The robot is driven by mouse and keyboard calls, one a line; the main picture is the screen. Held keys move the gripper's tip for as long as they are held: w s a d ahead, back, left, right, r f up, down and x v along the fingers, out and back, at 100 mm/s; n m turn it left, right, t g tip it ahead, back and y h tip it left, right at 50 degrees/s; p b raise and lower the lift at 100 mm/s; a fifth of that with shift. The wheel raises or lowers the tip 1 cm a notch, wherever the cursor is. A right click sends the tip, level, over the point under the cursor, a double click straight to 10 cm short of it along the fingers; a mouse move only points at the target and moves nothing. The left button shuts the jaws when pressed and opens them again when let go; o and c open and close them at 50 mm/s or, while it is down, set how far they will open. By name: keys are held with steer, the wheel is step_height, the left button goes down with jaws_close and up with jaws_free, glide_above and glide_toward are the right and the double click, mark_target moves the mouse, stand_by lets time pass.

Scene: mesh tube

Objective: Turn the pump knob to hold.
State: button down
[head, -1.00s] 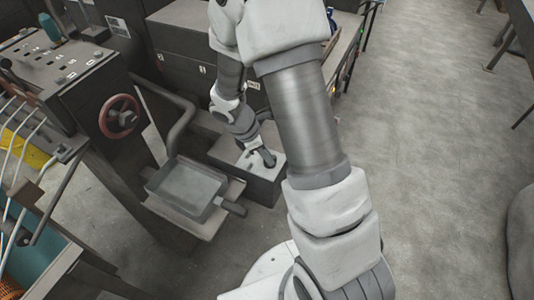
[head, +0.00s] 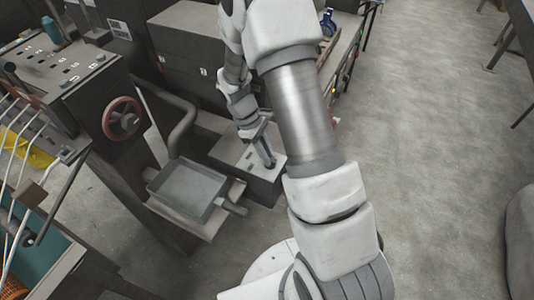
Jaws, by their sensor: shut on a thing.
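A low dark box with a lighter grey top panel (head: 264,190) stands on the floor in the middle of the view. My gripper (head: 269,163) reaches down onto the right part of this panel, its fingers pointing downward. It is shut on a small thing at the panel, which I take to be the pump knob. The fingers hide the knob, so its pointer and setting cannot be read. Small marks show on the panel left of the fingers, too small to read.
A grey metal tray (head: 160,189) with a stub handle sits just left of the box. A machine with a red handwheel (head: 121,118) stands further left. Dark cabinets (head: 190,40) rise behind. Open concrete floor (head: 430,150) lies to the right.

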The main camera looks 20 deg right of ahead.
stand_by(0.3)
steer(key=c, duration=0.8)
jaws_free()
steer(key=v, duration=1.7)
steer(key=shift+r+p, duration=0.3)
steer(key=shift+p, duration=0.15)
